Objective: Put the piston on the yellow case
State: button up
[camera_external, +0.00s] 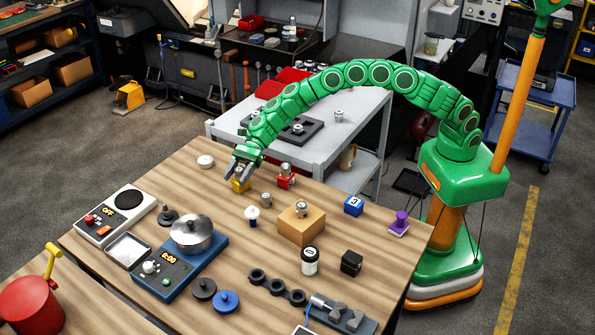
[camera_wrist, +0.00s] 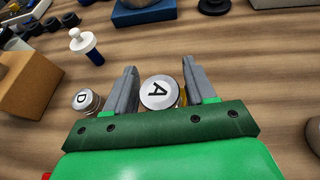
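The yellow case (camera_external: 240,184) stands on the wooden table directly under my gripper (camera_external: 243,171). In the wrist view, a silver piston marked A (camera_wrist: 158,93) is between my two fingers (camera_wrist: 160,88). A strip of the yellow case (camera_wrist: 183,97) shows beside it. The left finger is close to the piston, and a narrow gap shows on the right, so the gripper looks open around it. The piston appears upright over the yellow case; its lower part and its contact are hidden. Another silver piston, marked D (camera_wrist: 87,101), stands on the table to the left.
A red case (camera_external: 286,182) with a silver part on it stands just right of my gripper. A tan block (camera_external: 301,228) carrying a silver part, a blue-and-white piece (camera_external: 252,216) and a blue case (camera_external: 353,206) are nearby. Bare wood lies left of the yellow case.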

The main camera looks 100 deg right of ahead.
jog(key=shift+o, duration=0.8)
jog(key=shift+r, duration=0.15)
